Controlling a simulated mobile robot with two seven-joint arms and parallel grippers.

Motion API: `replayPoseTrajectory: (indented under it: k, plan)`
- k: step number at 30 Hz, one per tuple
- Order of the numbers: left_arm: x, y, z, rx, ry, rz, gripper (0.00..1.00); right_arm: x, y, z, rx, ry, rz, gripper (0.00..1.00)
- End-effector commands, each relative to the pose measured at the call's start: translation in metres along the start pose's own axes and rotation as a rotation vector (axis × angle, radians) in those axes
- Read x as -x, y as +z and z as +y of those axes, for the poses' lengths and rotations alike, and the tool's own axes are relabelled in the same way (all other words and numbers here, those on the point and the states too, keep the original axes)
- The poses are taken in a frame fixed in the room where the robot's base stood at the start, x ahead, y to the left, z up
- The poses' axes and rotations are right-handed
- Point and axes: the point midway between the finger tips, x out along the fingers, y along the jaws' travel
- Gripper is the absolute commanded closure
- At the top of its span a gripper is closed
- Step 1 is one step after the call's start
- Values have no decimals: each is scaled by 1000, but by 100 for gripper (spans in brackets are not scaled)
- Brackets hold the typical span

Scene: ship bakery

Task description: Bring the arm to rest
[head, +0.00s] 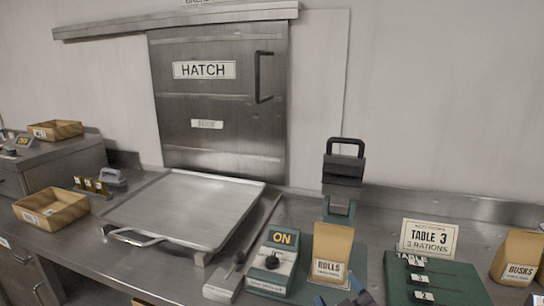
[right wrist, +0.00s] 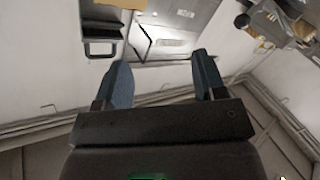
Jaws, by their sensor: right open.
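My right gripper (head: 340,295) shows only in part at the bottom edge of the head view, its blue fingers just in front of the ROLLS bag (head: 332,254). I cannot tell whether they touch the bag. In the right wrist view my right gripper (right wrist: 162,65) has its two blue fingers wide apart with nothing between them. Most of my right arm is out of the head view. My left gripper is in neither view.
A green device with a black handle (head: 344,170) stands behind the rolls. The hatch (head: 220,130) is closed.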

Motion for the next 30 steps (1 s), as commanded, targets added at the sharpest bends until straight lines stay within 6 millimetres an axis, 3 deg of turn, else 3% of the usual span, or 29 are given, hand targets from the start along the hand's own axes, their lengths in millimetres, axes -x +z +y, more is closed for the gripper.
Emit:
replayPoseTrajectory:
  k: [1,6,9,12,18,27,29,30]
  plan:
    - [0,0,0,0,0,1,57,12,27,3,-51,-3,-107,36]
    - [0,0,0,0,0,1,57,64,111,6,-214,-26,-467,36]
    - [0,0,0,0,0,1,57,102,149,4,-295,-46,-653,36]
    - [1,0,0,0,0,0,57,133,173,1,-355,-64,-790,36]
    - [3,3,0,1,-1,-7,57,182,201,-4,-434,-93,-980,36]
    - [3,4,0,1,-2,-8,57,242,223,-11,-524,-133,-1191,36]
    - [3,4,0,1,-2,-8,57,254,226,-13,-541,-141,-1232,36]
    - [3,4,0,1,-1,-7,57,248,228,-14,-537,-138,-1210,36]
